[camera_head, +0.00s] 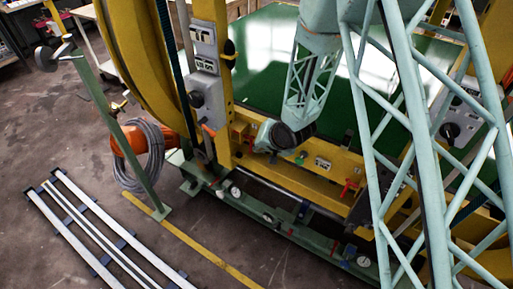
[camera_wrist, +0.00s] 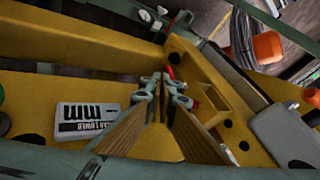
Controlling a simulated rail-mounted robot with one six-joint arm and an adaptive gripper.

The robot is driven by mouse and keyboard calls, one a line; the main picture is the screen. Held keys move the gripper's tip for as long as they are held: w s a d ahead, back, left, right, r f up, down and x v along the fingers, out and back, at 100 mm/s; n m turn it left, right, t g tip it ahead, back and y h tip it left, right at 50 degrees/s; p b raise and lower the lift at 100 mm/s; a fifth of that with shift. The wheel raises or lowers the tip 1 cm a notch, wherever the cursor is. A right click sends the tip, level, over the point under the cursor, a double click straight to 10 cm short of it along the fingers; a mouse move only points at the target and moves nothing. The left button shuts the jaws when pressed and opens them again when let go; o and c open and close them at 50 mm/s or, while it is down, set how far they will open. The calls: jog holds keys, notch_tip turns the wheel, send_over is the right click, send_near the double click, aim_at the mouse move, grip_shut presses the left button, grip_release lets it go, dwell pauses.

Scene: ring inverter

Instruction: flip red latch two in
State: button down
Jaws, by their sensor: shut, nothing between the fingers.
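A red latch (camera_wrist: 170,72) shows in the wrist view just beyond my fingertips, on the yellow frame. My fingers hide most of it, so I cannot tell its angle or whether I touch it. My gripper (camera_wrist: 164,86) is shut and empty, pointing at the yellow frame beside it. In the head view my gripper (camera_head: 268,138) is at the yellow beam, left of the white label plate (camera_head: 322,163). Another red latch (camera_head: 348,188) sits farther right on the beam, apart from my gripper. I cannot tell which latch is number two.
The white plate (camera_wrist: 87,119) lies left of my fingers in the wrist view. A yellow upright (camera_head: 218,85) with grey boxes stands left of my gripper. A green rail (camera_head: 285,223) with gauges runs below. A cable coil (camera_head: 143,160) hangs at left.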

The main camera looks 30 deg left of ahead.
jog(key=w+d+f+p+v, duration=0.1)
jog(key=d+p+v, duration=0.1)
jog(key=v, duration=0.9)
jog(key=shift+d+p, duration=0.25)
jog(key=shift+p, duration=0.15)
dwell(0.3)
